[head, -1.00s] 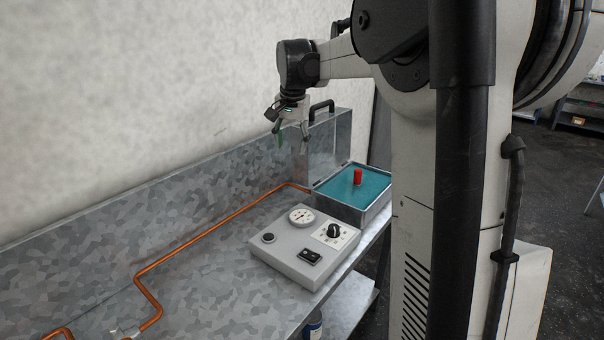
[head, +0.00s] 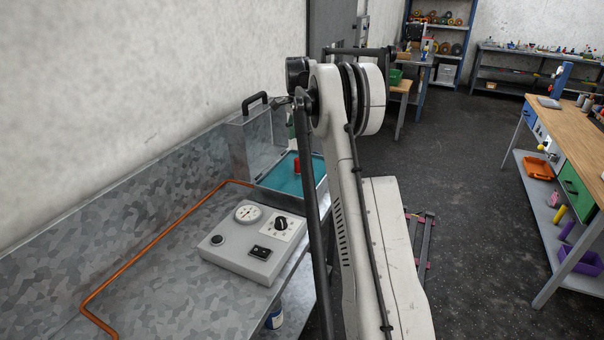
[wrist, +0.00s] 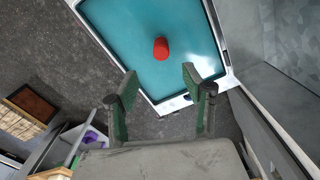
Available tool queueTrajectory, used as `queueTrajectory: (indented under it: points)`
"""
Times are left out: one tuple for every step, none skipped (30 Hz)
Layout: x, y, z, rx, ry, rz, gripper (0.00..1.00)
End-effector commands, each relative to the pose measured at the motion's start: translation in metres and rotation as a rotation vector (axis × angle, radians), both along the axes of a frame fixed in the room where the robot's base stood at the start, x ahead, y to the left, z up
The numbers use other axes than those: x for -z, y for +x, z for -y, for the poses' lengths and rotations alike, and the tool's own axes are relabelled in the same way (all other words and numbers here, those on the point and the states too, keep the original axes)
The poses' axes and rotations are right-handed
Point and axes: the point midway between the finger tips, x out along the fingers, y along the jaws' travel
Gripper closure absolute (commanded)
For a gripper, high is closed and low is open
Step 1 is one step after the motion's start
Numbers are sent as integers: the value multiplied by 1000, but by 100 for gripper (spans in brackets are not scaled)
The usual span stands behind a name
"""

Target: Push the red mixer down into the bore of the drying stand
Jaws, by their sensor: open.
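The red mixer (head: 297,166) shows as a short red cylinder upright in the teal-filled metal tray (head: 258,176). In the wrist view the mixer (wrist: 161,48) is near the middle of the teal surface, and nothing touches it. My gripper (wrist: 158,84) is open and empty. Its two green-padded fingers show over the near corner of the tray in the wrist view, short of the mixer. In the head view my arm hides most of the gripper. I cannot make out the drying stand or its bore in either view.
A grey control box (head: 248,243) with a gauge and knobs sits beside the tray on the metal bench. A copper pipe (head: 150,254) runs along the bench. A clear-sided box with a black handle (head: 255,101) stands behind the tray. A wooden workbench (head: 570,125) is at the right.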

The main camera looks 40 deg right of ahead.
Motion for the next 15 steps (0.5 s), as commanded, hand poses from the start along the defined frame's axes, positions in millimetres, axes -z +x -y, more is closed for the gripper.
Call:
queueTrajectory:
  points:
    - [5,0,0,1,0,-1,55]
    - [10,0,0,1,0,-1,55]
    - [16,0,0,1,0,0,55]
    - [21,0,0,0,0,0,55]
    - [27,0,0,0,0,0,55]
    - [34,0,0,0,0,0,55]
    - [40,0,0,0,0,0,55]
    - [45,0,0,0,0,0,55]
    - [52,0,0,-1,0,0,55]
    - [57,0,0,-1,0,0,55]
    - [62,0,0,-1,0,0,55]
    - [67,0,0,-1,0,0,55]
    - [71,0,0,-1,0,0,55]
    - [74,0,0,-1,0,0,55]
    - [77,0,0,-1,0,0,55]
